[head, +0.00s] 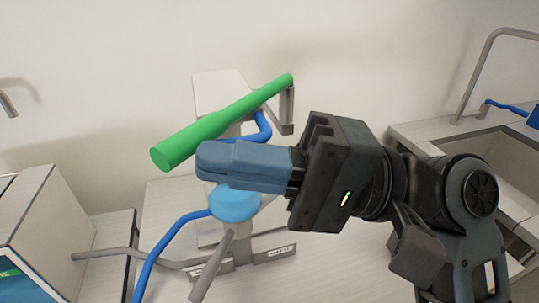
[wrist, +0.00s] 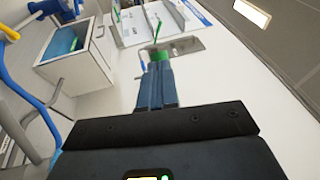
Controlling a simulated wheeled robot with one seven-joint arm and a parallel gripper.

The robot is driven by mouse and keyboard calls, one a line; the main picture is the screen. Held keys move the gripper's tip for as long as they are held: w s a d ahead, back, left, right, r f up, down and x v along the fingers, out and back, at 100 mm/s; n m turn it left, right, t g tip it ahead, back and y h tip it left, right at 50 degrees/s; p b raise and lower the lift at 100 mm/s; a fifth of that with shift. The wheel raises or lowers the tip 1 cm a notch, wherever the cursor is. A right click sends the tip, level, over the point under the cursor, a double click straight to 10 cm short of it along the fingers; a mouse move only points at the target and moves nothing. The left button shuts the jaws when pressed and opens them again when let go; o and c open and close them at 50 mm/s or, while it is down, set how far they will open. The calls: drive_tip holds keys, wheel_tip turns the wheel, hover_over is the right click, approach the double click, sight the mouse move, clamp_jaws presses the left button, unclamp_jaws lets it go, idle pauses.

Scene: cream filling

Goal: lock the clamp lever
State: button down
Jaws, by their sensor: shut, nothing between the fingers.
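A thick green lever handle (head: 215,124) runs diagonally from lower left to upper right, its upper end at a grey bracket (head: 286,108) on the white machine. I take it for the clamp lever. My gripper (head: 203,160) points left, its blue fingers shut together and empty. In the head view the fingers are just below the green handle, over a light-blue round part (head: 236,203). In the wrist view a green part (wrist: 158,55) shows just beyond my fingertips (wrist: 157,68). I cannot tell whether they touch it. My fingers hide part of the machine.
A blue hose (head: 163,254) and grey bars (head: 212,268) lie below the round part. A white cabinet (head: 28,212) stands at the left. A sink counter (head: 490,165) with a grey tap (head: 480,70) is at the right. The wall above the handle is clear.

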drive_tip(key=shift+w+a, duration=0.2)
drive_tip(key=shift+a, duration=0.3)
drive_tip(key=shift+w+a, duration=0.15)
drive_tip(key=shift+a, duration=0.35)
